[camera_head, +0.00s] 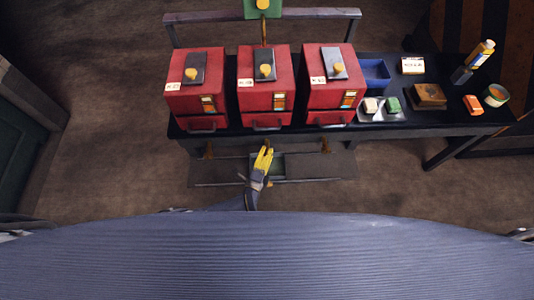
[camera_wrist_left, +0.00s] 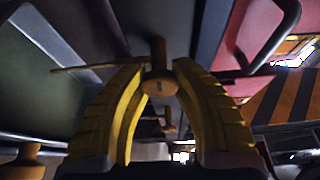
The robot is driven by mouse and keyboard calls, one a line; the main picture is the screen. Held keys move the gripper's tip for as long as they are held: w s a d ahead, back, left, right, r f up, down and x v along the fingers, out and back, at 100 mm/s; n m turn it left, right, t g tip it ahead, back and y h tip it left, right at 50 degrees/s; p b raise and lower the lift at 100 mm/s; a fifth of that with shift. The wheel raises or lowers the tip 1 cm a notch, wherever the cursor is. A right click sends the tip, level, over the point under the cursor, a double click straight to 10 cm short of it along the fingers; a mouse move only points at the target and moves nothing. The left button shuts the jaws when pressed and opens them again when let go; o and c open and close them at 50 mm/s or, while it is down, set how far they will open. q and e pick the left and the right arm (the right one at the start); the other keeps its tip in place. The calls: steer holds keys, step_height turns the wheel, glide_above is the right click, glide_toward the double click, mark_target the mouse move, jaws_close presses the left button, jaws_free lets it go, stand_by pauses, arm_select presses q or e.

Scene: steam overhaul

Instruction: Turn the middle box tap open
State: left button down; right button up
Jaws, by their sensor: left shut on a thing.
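Three red boxes stand in a row on the dark bench; the middle box (camera_head: 265,88) has a dark top plate with a brass knob. My left gripper (camera_head: 263,158) is below and in front of the middle box, its yellow fingers pointing up at the bench's underside. In the left wrist view the fingers (camera_wrist_left: 156,82) are closed on either side of the brass middle box tap (camera_wrist_left: 158,52). A thin bar sticks out to the left of it. In the head view the gripper hides this tap. My right gripper does not show.
Brass taps hang below the left box (camera_head: 208,150) and the right box (camera_head: 326,146). A shallow tray (camera_head: 293,167) lies low under the bench. A blue bin (camera_head: 375,72), sponges, a wooden block and a bottle (camera_head: 480,53) stand on the bench's right part.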

arm_select(q)
steer(key=shift+w+a+r, duration=0.15)
steer(key=shift+w+a, duration=0.1)
steer(key=c, duration=1.5)
jaws_free()
steer(key=o, duration=0.6)
steer(key=shift+s, duration=0.1)
steer(key=shift+d, duration=0.1)
steer(key=shift+s, duration=0.1)
steer(key=shift+s, duration=0.15)
steer(key=v, duration=1.1)
steer(key=shift+s, duration=0.25)
